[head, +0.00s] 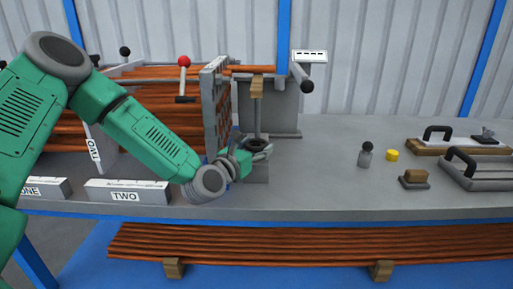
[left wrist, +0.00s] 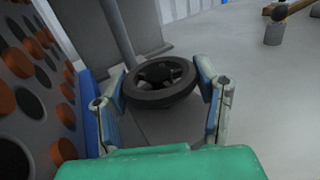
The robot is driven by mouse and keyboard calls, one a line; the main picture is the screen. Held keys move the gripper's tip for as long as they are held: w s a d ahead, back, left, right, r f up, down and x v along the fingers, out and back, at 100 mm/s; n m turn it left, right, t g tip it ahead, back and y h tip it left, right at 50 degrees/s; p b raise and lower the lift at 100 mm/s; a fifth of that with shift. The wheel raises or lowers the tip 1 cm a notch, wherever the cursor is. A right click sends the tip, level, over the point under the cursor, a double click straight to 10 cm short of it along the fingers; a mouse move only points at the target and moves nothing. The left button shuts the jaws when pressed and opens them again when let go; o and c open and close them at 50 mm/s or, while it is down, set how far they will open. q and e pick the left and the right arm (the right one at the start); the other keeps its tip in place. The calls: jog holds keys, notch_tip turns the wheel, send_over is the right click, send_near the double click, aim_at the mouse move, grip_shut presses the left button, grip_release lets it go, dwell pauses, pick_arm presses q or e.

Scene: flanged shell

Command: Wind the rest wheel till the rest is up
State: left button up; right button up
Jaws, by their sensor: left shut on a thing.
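The dark rest wheel (left wrist: 163,98) is a spoked ring lying nearly flat on a grey stand beside the drilled plate. My left gripper (head: 250,155) has its two fingers on opposite sides of the wheel rim, shut on it. In the head view the fingers partly hide the wheel. A grey post (head: 257,120) rises behind the wheel and carries the wooden rest block (head: 257,86). The block is under the copper tubes (head: 262,69) that stick out of the plate; I cannot tell whether they touch. My right gripper is not in view.
The drilled tube plate (head: 216,105) stands close left of the wheel. A red-knobbed lever (head: 184,62) is behind my left arm. A grey weight (head: 367,156) and yellow piece (head: 392,155) stand right, beyond clear bench.

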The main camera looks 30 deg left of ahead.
aim_at(256, 141)
pick_arm(q)
jog(key=shift+w+a+r, duration=0.1)
jog(key=shift+r, duration=0.05)
jog(key=o, duration=1.2)
jog(key=shift+c, duration=0.2)
jog(key=shift+w+f, duration=0.1)
jog(key=shift+f, duration=0.1)
notch_tip(256, 141, up, 10)
jog(key=shift+a+f, duration=0.1)
